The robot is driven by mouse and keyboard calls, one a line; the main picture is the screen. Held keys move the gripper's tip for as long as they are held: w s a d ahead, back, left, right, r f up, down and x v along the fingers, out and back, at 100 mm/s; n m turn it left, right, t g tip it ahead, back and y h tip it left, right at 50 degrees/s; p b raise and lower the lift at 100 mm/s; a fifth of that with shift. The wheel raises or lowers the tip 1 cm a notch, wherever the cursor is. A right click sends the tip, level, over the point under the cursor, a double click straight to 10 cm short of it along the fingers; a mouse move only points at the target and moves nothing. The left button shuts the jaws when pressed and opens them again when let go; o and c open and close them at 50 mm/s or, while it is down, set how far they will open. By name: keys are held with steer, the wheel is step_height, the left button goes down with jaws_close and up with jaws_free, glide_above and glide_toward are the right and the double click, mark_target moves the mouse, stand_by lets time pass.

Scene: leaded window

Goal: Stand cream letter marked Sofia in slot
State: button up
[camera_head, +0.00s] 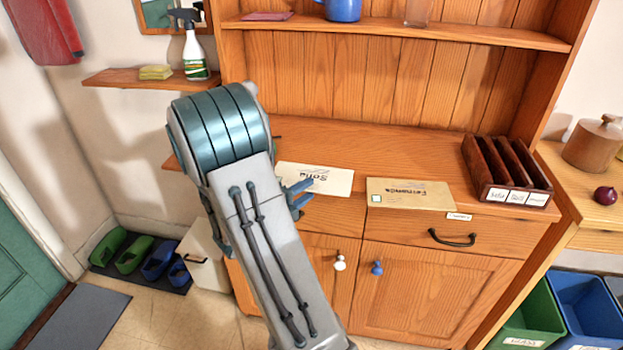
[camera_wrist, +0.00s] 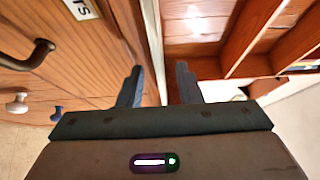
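The cream letter marked Sofia (camera_head: 332,182) lies flat on the counter by its front edge in the head view, its writing upside down. My gripper (camera_head: 301,192) is at the letter's left part, with the fingers partly over it. In the wrist view my gripper (camera_wrist: 160,86) has its two fingers apart, with a pale thin strip between them, likely the letter edge-on; a gap shows beside the strip. The dark wooden slot rack (camera_head: 492,158) stands at the counter's right end. Its slots look empty, and its white front labels are too small to read surely.
A tan envelope marked Fernanda (camera_head: 410,194) lies between the letter and the rack. A drawer with a black handle (camera_head: 452,238) is below the counter. An upper shelf (camera_head: 400,33) overhangs the back. The counter behind the letters is clear.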

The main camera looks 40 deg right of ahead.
jaws_close()
